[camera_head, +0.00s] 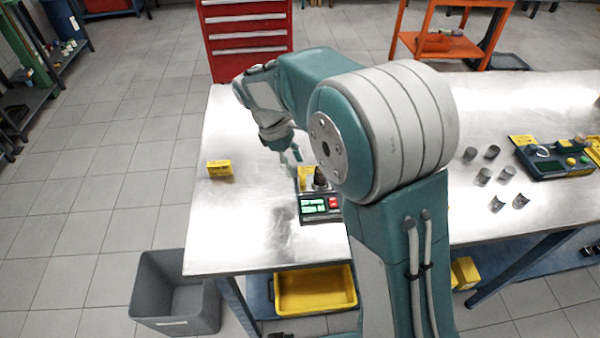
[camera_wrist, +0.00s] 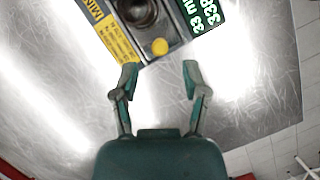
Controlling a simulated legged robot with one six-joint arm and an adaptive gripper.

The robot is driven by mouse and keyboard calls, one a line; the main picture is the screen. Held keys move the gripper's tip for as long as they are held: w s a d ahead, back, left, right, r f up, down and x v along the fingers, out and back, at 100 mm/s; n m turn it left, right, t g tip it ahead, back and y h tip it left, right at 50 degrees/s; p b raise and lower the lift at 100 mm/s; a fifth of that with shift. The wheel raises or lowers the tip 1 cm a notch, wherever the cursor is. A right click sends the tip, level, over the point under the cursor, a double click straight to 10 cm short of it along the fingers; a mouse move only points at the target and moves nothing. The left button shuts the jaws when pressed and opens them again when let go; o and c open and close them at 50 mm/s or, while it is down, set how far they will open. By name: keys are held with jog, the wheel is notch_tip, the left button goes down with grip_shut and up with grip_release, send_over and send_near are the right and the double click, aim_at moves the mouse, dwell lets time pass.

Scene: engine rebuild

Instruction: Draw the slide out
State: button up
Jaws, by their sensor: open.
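A small grey instrument (camera_head: 307,219) stands on the metal workbench, with lit green displays and a red button on its front. In the wrist view, the instrument (camera_wrist: 178,30) has a yellow lettered strip, a dark round part (camera_wrist: 139,11) and a round yellow knob (camera_wrist: 159,46) at its near end. I cannot tell for certain which part is the slide. My gripper (camera_wrist: 160,68) is open and empty, its two fingertips just short of the yellow knob and to either side of it. In the head view, my gripper (camera_head: 290,160) is at the instrument's far left side, partly hidden.
The workbench (camera_head: 230,225) has bare room left of the instrument. A small yellow block (camera_head: 219,168) lies there. Several grey metal shells (camera_head: 483,175) and another dark unit with coloured knobs (camera_head: 560,168) lie to the right. A grey bin (camera_head: 175,290) stands on the floor.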

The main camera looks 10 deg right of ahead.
jog(key=v, duration=0.7)
jog(key=shift+a+r, duration=0.25)
jog(key=shift+a, duration=0.2)
jog(key=shift+w+a, duration=0.1)
jog(key=s+d+r+m+t+y, duration=0.3)
jog(key=s+d+r+m, duration=0.3)
jog(key=s+d, duration=0.4)
jog(key=s+d+f+m+t, duration=0.1)
jog(key=s+d+m+t, duration=0.1)
jog(key=s, duration=0.4)
jog(key=s+d+f+m+t+y, duration=0.1)
jog(key=s+m+t, duration=0.1)
jog(key=s+m, duration=0.2)
jog(key=s, duration=0.3)
jog(key=shift+d+m+t, duration=0.3)
jog(key=shift+d, duration=0.1)
